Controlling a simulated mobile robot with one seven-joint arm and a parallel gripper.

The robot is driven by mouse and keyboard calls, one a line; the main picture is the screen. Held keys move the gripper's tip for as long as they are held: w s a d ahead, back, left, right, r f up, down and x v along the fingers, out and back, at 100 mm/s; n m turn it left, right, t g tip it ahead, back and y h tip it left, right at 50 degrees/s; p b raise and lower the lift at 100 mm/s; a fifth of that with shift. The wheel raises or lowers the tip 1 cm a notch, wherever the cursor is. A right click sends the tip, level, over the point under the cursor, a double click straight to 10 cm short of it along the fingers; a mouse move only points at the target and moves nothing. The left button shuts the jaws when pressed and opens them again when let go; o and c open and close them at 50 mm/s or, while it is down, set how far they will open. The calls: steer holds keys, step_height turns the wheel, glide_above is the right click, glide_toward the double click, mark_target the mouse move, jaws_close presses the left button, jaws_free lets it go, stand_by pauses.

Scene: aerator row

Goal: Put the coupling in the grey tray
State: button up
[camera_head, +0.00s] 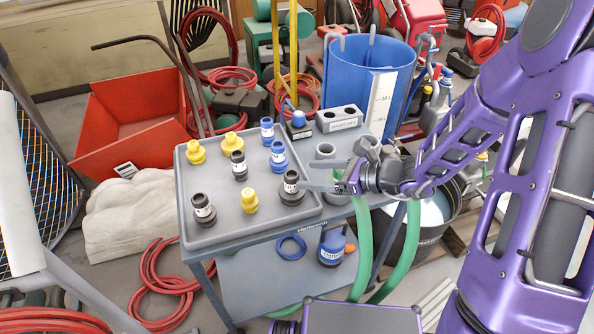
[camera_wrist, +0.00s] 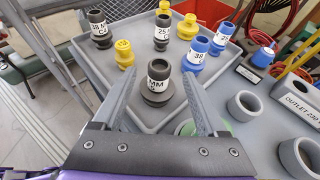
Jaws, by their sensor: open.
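The grey tray (camera_head: 262,231) lies on a grey cart and holds several couplings. A black coupling with a white label (camera_head: 291,189) stands upright near the tray's right front corner; it also shows in the wrist view (camera_wrist: 157,90). My gripper (camera_head: 316,176) reaches in from the right beside this coupling. In the wrist view my gripper (camera_wrist: 160,80) is open, with the black coupling between the fingers' lines and nothing visibly gripped. Other couplings in the tray are black (camera_head: 203,209), yellow (camera_head: 250,201) and blue (camera_head: 278,158). Which coupling the task means cannot be told.
Right of the tray stand a blue-topped piece (camera_head: 299,120), a labelled grey block with holes (camera_head: 340,120) and a grey ring (camera_head: 325,150). A blue bucket (camera_head: 365,75) rises behind. Green hoses (camera_head: 398,262) hang at the right.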

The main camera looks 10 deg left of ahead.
steer(key=v, duration=0.5)
steer(key=shift+s+d+r+p, duration=0.15)
steer(key=shift+d+p, duration=0.15)
